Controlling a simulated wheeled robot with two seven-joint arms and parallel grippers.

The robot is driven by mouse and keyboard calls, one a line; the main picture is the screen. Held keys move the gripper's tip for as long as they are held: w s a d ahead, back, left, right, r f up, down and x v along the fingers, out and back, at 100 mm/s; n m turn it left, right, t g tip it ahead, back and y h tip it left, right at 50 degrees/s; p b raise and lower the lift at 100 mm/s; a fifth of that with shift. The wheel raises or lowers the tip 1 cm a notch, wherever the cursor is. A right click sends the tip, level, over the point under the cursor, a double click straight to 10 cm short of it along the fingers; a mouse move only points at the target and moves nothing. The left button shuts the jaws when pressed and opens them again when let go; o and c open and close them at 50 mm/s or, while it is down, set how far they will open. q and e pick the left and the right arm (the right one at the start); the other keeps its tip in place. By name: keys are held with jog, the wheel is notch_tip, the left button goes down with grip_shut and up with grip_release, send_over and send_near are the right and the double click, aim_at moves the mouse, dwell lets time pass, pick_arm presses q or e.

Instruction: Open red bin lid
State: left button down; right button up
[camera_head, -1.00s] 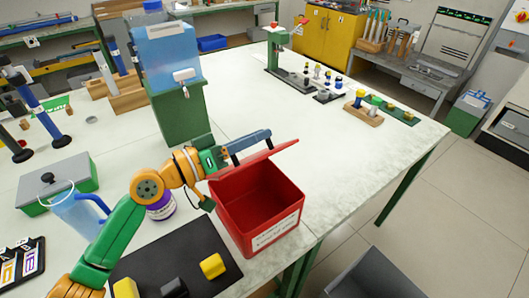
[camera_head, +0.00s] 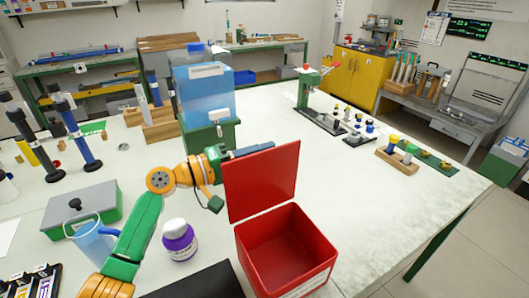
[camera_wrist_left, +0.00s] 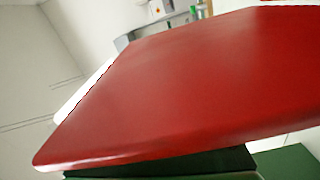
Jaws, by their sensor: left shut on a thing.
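The red bin (camera_head: 280,238) stands on the white table with its lid (camera_head: 262,182) raised to about upright along the far rim. The bin's inside is open to view and looks empty. My left gripper (camera_head: 245,152) is behind the lid near its upper left and shut on it; the lid partly hides the fingers. The lid's red face also fills most of the left wrist view (camera_wrist_left: 190,85). The contact itself is hidden. My right gripper is not in view.
A green stand with a blue tank (camera_head: 205,90) is just behind my left gripper. A white jar with a purple label (camera_head: 179,240) stands left of the bin. A black mat (camera_head: 205,283) lies at the front. The table right of the bin is clear.

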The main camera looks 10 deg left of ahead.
pick_arm(q)
jog(key=shift+w+a+f+n, duration=0.1)
jog(key=shift+w+a+n, duration=0.15)
jog(key=shift+w+n, duration=0.05)
dwell(0.4)
jog(key=c, duration=0.9)
grip_release()
jog(key=b+v, duration=0.2)
jog(key=v, duration=0.5)
jog(key=shift+b, duration=0.3)
